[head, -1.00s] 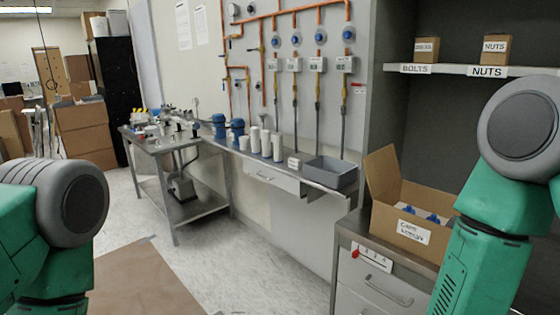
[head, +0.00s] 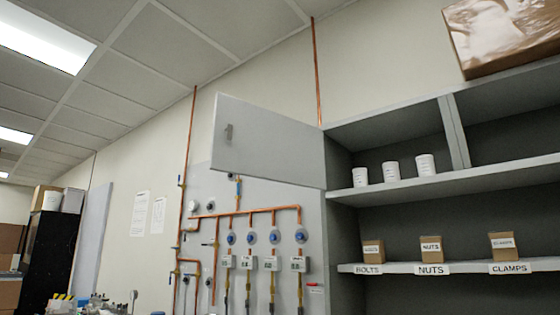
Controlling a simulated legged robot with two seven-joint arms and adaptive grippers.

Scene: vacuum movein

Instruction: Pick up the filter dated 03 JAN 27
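Three white cylindrical canisters, which look like filters, stand upright in a row on the upper shelf (head: 450,183) of the grey cabinet: a left one (head: 360,177), a middle one (head: 391,171) and a right one (head: 425,166). Each has faint print that is too small to read, so I cannot tell which bears 03 JAN 27. Neither of my grippers is in the head view.
The cabinet door (head: 265,143) stands open to the left. Boxes marked bolts (head: 373,252), nuts (head: 432,249) and clamps (head: 503,245) sit on the lower shelf. A wrapped carton (head: 500,35) lies on top. Copper pipes (head: 250,212) run along the wall.

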